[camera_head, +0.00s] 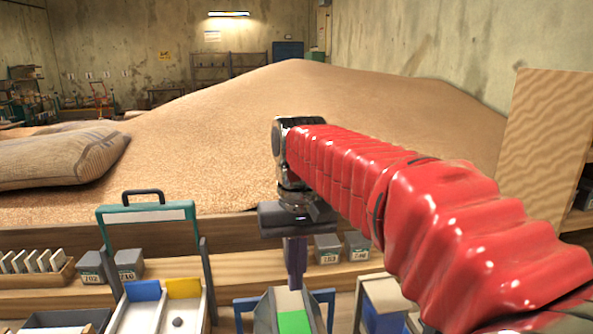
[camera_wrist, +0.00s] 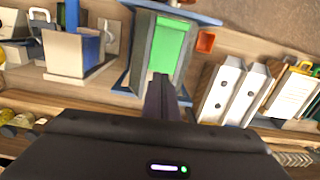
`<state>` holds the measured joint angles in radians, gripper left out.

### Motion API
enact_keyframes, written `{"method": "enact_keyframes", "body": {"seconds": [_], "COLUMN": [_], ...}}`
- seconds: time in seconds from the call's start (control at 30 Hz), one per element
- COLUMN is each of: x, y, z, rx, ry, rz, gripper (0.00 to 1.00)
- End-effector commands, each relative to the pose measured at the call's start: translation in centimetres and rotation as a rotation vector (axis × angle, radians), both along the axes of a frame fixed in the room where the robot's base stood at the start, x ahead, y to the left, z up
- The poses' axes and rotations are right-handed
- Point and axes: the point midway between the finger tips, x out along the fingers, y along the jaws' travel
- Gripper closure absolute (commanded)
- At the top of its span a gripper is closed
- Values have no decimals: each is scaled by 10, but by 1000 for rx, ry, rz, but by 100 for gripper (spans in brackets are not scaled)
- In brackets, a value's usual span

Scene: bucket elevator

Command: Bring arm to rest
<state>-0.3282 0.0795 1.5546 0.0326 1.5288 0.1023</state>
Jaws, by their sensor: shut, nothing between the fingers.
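My red-sleeved arm (camera_head: 400,205) reaches in from the lower right in the head view and ends at a dark wrist joint. My gripper (camera_head: 295,285) hangs down from it, shut and empty. Its fingertips are above or beside a grey tray with a green bottom (camera_head: 295,322). In the wrist view my gripper (camera_wrist: 162,82) points at the same tray, whose green inside (camera_wrist: 172,45) shows just beyond the fingertips. I cannot tell whether the tips touch the tray.
A two-channel tray with blue and yellow ends (camera_head: 163,308) stands left of my gripper. Grey labelled boxes (camera_head: 343,247) stand behind on the wooden ledge. A blue-sided holder (camera_head: 387,300) is to the right. A grain heap (camera_head: 300,110) and sacks (camera_head: 60,158) lie beyond.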

Motion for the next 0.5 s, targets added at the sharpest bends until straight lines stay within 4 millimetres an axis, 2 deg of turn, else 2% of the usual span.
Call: {"method": "enact_keyframes", "body": {"seconds": [0.5], "x": [-54], "y": [-69], "z": [-54], "rx": [40], "ry": [-240], "rz": [-42], "gripper": [100]}}
